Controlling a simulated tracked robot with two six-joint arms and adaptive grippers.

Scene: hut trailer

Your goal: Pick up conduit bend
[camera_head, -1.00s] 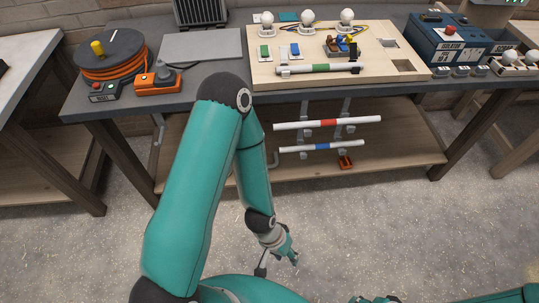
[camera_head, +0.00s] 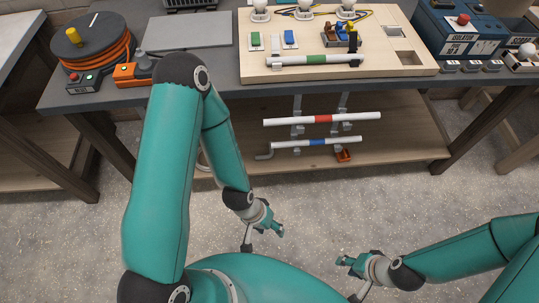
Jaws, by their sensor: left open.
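A small grey bent piece (camera_head: 264,156), which looks like a conduit bend, shows at the left end of the blue-banded tube, at the lower shelf under the bench. I cannot tell whether it touches the tube. A pale curved piece (camera_head: 204,161) shows partly behind my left arm; I cannot tell what it is. My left gripper (camera_head: 264,240) is open and empty, over the floor in front of the shelf, below the grey bend in the picture. My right gripper (camera_head: 349,279) has its fingers apart, empty, low and further right.
Brackets hold a red-banded tube (camera_head: 322,119) and a blue-banded tube (camera_head: 315,142) under the bench edge. The bench top above holds a wooden board (camera_head: 270,72) with fittings. The floor (camera_head: 330,215) is clear.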

